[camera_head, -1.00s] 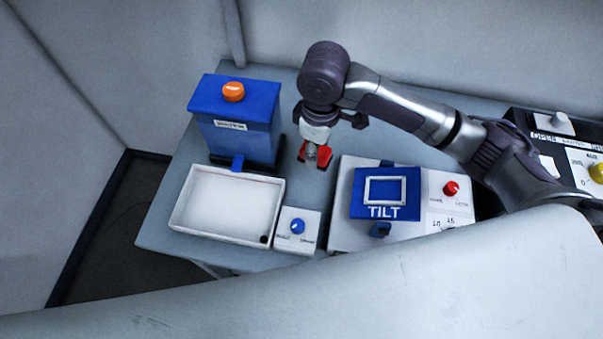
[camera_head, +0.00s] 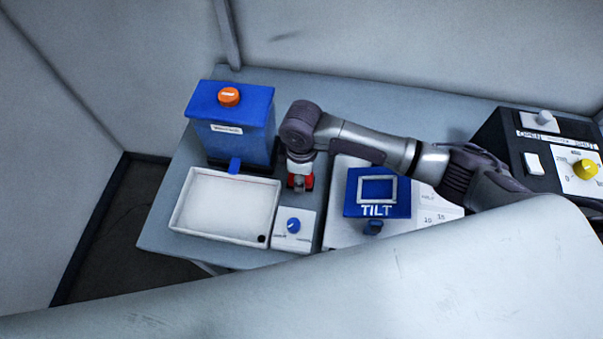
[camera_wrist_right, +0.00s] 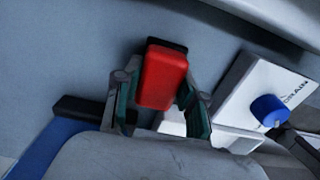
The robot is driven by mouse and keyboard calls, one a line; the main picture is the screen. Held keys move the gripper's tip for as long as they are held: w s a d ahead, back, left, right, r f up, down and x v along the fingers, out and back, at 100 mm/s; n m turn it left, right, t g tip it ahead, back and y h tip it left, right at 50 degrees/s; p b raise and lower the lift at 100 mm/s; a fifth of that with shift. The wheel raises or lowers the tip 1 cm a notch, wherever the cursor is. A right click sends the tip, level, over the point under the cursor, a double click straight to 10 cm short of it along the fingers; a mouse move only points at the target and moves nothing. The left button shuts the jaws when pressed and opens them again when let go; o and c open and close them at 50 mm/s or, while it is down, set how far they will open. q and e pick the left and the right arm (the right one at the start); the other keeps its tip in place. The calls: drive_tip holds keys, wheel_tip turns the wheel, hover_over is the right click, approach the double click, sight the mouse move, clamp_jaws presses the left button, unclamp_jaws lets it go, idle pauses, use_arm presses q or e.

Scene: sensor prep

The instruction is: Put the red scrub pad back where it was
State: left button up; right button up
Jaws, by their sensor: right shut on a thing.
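The red scrub pad (camera_wrist_right: 162,76) is a red block with a dark backing, between the fingers of my right gripper (camera_wrist_right: 160,100) in the right wrist view. The fingers are shut on it. In the head view the right gripper (camera_head: 300,182) points down over the table, between the white tray and the TILT unit, with red showing at its tip. Whether the pad touches the table cannot be told. My left gripper is not in view.
A blue box with an orange knob (camera_head: 229,97) stands behind the white tray (camera_head: 190,236). A small white box with a blue knob (camera_head: 293,226) is just in front of the gripper. The blue TILT unit (camera_head: 408,206) is to the right. A black panel (camera_head: 497,135) stands far right.

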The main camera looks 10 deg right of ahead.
drive_tip(key=o, duration=1)
drive_tip(key=shift+f, duration=0.1)
wheel_tip(320, 180, up, 12)
drive_tip(key=shift+r+b, duration=0.2)
drive_tip(key=shift+b, duration=0.9)
drive_tip(key=shift+f, duration=0.1)
